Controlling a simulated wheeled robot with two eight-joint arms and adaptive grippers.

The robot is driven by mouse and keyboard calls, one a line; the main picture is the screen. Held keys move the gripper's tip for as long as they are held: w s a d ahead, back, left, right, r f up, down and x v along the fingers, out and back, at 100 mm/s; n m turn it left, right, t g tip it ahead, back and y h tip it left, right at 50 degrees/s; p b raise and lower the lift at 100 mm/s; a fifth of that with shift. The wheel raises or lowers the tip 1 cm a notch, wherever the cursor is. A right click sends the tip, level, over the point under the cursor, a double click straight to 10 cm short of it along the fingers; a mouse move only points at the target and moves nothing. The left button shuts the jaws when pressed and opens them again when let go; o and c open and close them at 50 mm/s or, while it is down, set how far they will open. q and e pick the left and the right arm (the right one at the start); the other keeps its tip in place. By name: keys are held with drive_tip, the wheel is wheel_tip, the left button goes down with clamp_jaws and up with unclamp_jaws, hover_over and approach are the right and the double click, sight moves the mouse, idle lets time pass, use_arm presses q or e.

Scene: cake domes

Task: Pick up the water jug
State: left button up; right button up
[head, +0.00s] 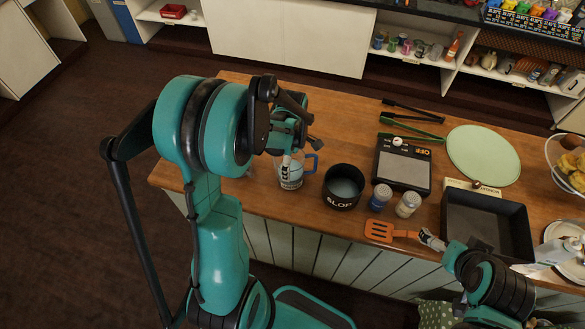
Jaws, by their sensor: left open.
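My right gripper (432,240) is low at the front edge, by the orange spatula's handle end, far right of the jug. Its jaws are too small to read.
The SLOP pot (342,187) stands close right of the jug. Two shakers (408,203), a scale (402,166), the orange spatula (379,230) and a black tray (487,225) lie further right. The wooden table (330,120) is clear behind the jug.

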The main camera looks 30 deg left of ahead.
use_arm(q)
drive_tip(key=shift+c, duration=0.3)
drive_tip(key=c, duration=1.5)
drive_tip(key=shift+r, duration=0.1)
